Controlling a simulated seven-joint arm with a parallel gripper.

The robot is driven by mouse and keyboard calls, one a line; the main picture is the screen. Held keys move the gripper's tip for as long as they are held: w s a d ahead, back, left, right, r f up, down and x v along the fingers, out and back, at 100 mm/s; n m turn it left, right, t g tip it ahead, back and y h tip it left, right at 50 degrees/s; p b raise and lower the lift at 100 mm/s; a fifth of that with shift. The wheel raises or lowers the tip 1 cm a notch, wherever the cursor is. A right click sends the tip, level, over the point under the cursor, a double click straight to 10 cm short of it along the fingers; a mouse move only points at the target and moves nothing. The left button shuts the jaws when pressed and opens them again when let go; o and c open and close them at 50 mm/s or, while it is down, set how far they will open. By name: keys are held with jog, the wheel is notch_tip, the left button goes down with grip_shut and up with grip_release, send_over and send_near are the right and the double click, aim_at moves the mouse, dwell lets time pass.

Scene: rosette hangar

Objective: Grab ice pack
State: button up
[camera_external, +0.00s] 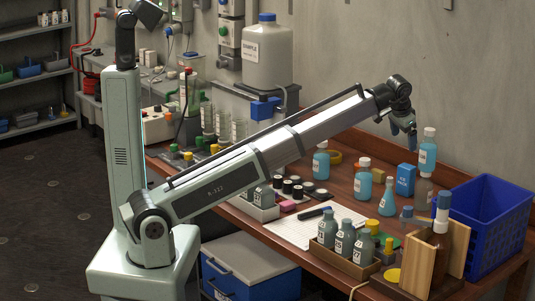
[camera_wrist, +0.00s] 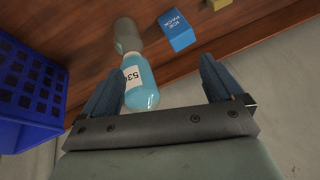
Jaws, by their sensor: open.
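The ice pack is a small upright blue box (camera_external: 405,180) on the wooden bench, below my gripper in the external view. In the wrist view the ice pack (camera_wrist: 175,30) shows its white label, beyond my fingertips and between their lines, nearer the right finger. My gripper (camera_external: 404,130) is open and empty, above the back of the bench. Its two blue fingers (camera_wrist: 162,75) are spread apart in the wrist view. Neither finger touches the ice pack.
A blue-liquid bottle (camera_wrist: 139,85) appears between my fingers, close to the left one; it also shows in the external view (camera_external: 428,155). A blue crate (camera_external: 492,225) stands to the right. More bottles (camera_external: 364,180) stand left of the ice pack. The wall is behind.

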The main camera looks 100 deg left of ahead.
aim_at(407, 166)
jog(key=a+f+n, duration=0.3)
jog(key=a, duration=0.7)
jog(key=shift+n+t+h, duration=0.3)
jog(key=shift+n+t, duration=0.1)
jog(key=shift+t, duration=0.1)
jog(key=x, duration=0.3)
jog(key=d+x, duration=0.1)
jog(key=x, duration=0.6)
jog(key=shift+w+d+f, duration=0.15)
jog(key=shift+w+f, duration=0.15)
jog(key=shift+w, duration=0.05)
jog(key=shift+s+x, duration=0.15)
jog(key=shift+x, duration=1.2)
jog(key=shift+s+x, duration=0.15)
jog(key=shift+x, duration=1.2)
jog(key=shift+c, duration=0.2)
jog(key=c, duration=1.2)
